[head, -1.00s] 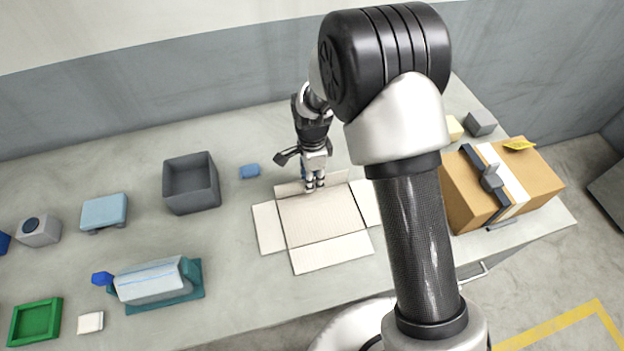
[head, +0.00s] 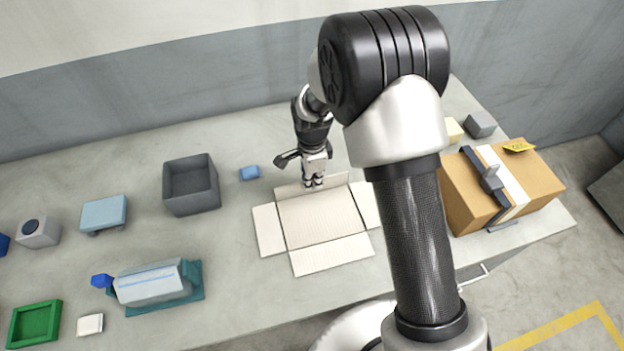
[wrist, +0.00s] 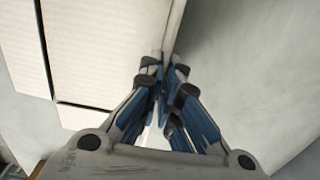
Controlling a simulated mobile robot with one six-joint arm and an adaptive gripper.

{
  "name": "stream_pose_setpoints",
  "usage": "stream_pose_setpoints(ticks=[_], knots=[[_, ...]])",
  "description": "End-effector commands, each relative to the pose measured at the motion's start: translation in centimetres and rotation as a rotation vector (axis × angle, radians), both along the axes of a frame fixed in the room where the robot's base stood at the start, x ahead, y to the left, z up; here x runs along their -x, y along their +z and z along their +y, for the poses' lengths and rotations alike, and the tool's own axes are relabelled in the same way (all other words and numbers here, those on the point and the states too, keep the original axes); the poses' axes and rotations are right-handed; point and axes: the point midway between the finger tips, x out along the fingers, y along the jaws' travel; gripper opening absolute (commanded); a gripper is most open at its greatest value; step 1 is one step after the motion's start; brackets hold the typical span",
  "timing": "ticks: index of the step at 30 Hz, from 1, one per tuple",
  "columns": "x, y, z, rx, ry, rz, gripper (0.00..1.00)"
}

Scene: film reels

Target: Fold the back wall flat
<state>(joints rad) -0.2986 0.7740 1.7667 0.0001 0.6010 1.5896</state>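A pale cardboard box lies opened out on the grey table, its flat base (head: 318,214) in the middle. The front flap (head: 330,254) and left flap (head: 268,230) lie spread out. The right flap is partly hidden by my arm. The back wall (head: 338,181) shows as a narrow strip along the far edge and looks raised, not flat; its exact angle is hard to tell. My gripper (head: 313,183) is at the middle of this wall. In the wrist view the fingertips (wrist: 165,68) are close together on the wall's edge (wrist: 174,25), apparently pinching it.
A grey open bin (head: 190,186) and a small blue block (head: 249,172) stand left of the box. A brown strapped carton (head: 540,180) is at the right. A blue cart-like item (head: 104,213), a teal-based item (head: 196,283) and a green tray (head: 35,323) are farther left.

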Motion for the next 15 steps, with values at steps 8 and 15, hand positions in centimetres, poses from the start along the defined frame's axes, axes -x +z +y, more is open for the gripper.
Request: stream_pose_setpoints(ticks=[8, 15], knots=[[-0.3, 0.1, 0.1, 0.011, 0.0, 0.038, 0.0], [-1.2, 0.0, 0.3, 0.047, 0.0, 0.163, 0.0]])
